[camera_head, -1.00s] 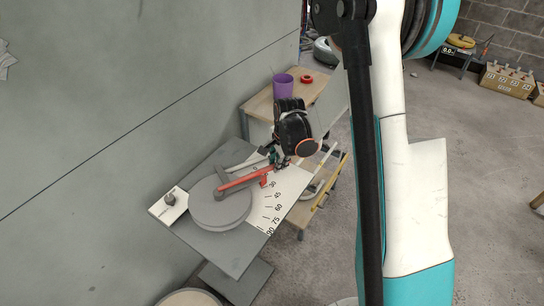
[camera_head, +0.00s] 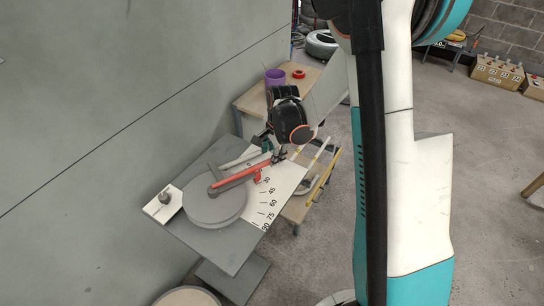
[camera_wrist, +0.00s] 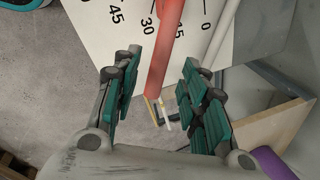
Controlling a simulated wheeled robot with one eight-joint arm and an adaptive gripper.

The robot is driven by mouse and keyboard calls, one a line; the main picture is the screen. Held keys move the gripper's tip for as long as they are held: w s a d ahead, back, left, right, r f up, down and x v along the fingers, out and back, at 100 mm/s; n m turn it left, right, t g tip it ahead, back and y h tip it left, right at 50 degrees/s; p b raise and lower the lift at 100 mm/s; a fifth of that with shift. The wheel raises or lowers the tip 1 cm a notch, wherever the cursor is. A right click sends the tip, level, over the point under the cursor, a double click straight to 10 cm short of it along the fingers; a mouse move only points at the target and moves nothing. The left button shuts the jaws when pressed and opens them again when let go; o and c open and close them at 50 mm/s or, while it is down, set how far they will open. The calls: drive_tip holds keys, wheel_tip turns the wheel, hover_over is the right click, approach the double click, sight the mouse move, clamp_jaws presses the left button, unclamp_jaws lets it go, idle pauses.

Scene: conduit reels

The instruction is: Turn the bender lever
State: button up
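The bender lever (camera_head: 240,178) is a red bar on a grey arm, lying over the round grey disc (camera_head: 214,208) of the bender. Its red end points up and right across the white angle scale (camera_head: 262,200). In the wrist view the lever (camera_wrist: 166,45) crosses the scale (camera_wrist: 110,35) between the 0 and 30 marks, close to 30. My gripper (camera_head: 277,156) is at the lever's outer end. In the wrist view my gripper (camera_wrist: 160,88) has its teal-padded fingers apart, one either side of the lever's end, with gaps visible on both sides.
A grey wall (camera_head: 90,120) runs along the left. Behind the bender stands a wooden table (camera_head: 252,100) with a purple cup (camera_head: 275,77) and a red ring (camera_head: 298,74). Boxes (camera_head: 496,72) stand at the far right. The floor at right is mostly clear.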

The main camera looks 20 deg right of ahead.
wheel_tip(320, 180, up, 9)
drive_tip(key=s, duration=0.2)
drive_tip(key=shift+d, duration=0.15)
drive_tip(key=shift+w, duration=0.1)
idle(0.3)
drive_tip(key=s+a+r+n+t, duration=0.2)
drive_tip(key=s+r+n, duration=0.4)
drive_tip(key=s, duration=0.5)
drive_tip(key=s+a+r+n+t, duration=0.3)
drive_tip(key=s+r+n, duration=0.4)
drive_tip(key=s+n, duration=0.3)
drive_tip(key=shift+s+a, duration=0.45)
drive_tip(key=shift+s, duration=0.15)
drive_tip(key=shift+w+r, duration=0.1)
idle(0.9)
